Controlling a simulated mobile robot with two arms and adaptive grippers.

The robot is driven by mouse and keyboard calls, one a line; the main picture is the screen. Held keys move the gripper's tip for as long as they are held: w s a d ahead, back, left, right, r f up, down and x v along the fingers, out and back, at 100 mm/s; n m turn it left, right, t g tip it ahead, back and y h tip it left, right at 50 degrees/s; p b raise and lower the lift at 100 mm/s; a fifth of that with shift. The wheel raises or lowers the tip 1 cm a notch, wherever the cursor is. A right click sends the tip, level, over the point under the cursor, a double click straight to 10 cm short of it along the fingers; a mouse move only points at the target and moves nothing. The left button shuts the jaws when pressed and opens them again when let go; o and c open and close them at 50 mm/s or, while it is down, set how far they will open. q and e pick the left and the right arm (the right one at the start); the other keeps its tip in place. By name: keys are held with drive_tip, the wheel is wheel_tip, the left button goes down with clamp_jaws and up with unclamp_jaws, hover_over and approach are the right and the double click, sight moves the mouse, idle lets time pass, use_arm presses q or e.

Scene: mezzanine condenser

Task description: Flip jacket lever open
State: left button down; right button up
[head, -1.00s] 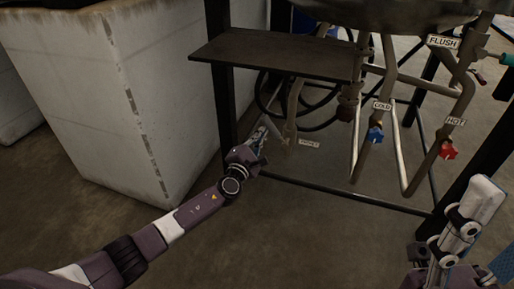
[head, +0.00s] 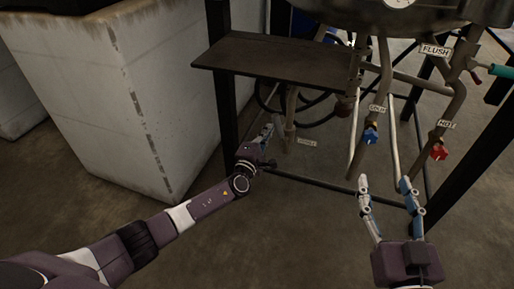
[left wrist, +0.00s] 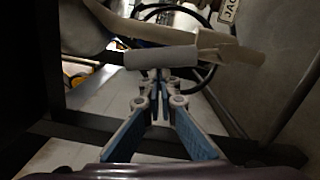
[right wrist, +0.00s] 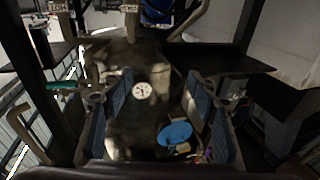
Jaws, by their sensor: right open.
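The JACKET tag (head: 307,142) hangs by the pipework below the dark shelf; it is partly cut off in the left wrist view (left wrist: 228,11). A pale-sleeved bar (left wrist: 162,58), apparently the jacket lever, lies crosswise in the left wrist view near that tag. My left gripper (head: 268,131) is beside the pipe under the shelf. Its fingers converge and look shut, with the tips (left wrist: 158,78) just below the bar; contact is unclear. My right gripper (head: 384,180) is open and empty in front of the frame; its spread fingers also show in the right wrist view (right wrist: 160,100).
A dark shelf (head: 275,57) overhangs my left gripper. A blue COLD valve (head: 371,134) and a red HOT valve (head: 438,152) are on pipes to the right. A low crossbar (head: 315,182) and black posts (head: 460,185) bound the frame. A concrete block (head: 150,100) stands left.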

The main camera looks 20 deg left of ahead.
sight(278, 126)
use_arm(q)
drive_tip(key=shift+d+r+m+p, duration=0.45)
drive_tip(key=shift+d+m+p, duration=0.35)
drive_tip(key=shift+m+p, duration=0.15)
drive_tip(key=shift+d+r+p, duration=0.15)
drive_tip(key=shift+d+p, duration=0.5)
drive_tip(key=shift+p, duration=0.15)
use_arm(e)
drive_tip(key=s+d+f+g+h, duration=0.1)
drive_tip(key=s+d+f+g, duration=0.1)
drive_tip(key=s+f+g, duration=0.3)
drive_tip(key=s+d+f+g+h, duration=0.2)
drive_tip(key=s+f+g, duration=0.3)
drive_tip(key=f, duration=0.8)
drive_tip(key=shift+d+f+m, duration=0.2)
drive_tip(key=shift+d+m, duration=0.1)
drive_tip(key=shift+d, duration=0.25)
use_arm(q)
drive_tip(key=shift+d, duration=0.1)
use_arm(e)
drive_tip(key=shift+s, duration=0.1)
